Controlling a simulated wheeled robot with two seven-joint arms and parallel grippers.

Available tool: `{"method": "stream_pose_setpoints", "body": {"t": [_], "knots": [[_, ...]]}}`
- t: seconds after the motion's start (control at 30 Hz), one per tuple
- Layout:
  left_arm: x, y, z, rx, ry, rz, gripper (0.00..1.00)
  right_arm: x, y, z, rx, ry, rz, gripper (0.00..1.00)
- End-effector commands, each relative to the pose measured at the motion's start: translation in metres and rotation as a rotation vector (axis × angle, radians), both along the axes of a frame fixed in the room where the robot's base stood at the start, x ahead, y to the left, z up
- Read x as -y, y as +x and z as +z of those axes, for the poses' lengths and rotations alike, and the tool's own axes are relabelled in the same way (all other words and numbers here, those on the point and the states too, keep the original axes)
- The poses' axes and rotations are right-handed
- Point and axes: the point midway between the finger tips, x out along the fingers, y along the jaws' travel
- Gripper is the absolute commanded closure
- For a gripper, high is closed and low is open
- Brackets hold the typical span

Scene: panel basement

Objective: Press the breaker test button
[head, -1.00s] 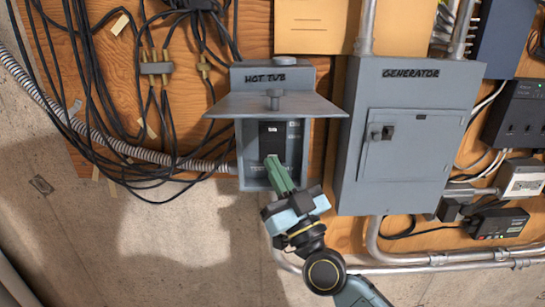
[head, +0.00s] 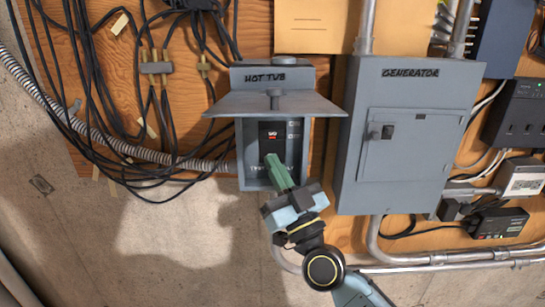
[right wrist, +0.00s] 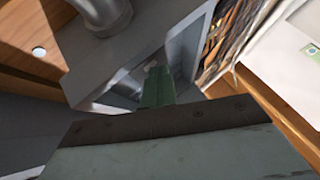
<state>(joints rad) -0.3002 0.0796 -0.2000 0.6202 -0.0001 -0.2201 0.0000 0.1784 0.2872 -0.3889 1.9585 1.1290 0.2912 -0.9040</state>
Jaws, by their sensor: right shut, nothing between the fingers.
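The grey HOT TUB box (head: 247,160) is on the wall with its cover (head: 275,104) raised. Inside is a black breaker (head: 272,130) with a small red and white mark on its face. Lettering shows below it, partly covered by my fingers. My right gripper (head: 271,160) is shut and empty, its green fingertips pointing up into the box at the breaker's lower part. They hide that part, and I cannot tell whether they touch it. In the right wrist view, the green fingers (right wrist: 156,87) reach into the box opening. My left gripper is not in view.
The grey GENERATOR panel (head: 410,95) stands close on the right, its door shut. Black cables (head: 95,100) and a flexible conduit (head: 80,125) hang on the left. The wall below the box is bare concrete, with metal conduit at the lower right.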

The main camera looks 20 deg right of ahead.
Motion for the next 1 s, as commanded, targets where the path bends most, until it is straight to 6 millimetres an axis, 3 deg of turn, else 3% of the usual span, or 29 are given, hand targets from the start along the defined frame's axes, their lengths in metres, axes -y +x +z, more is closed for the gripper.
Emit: {"method": "stream_pose_setpoints", "body": {"t": [1.0], "knots": [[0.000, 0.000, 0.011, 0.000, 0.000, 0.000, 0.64, -0.005, -0.017, 0.000, -0.001, 0.001, 0.001, 1.00]]}}
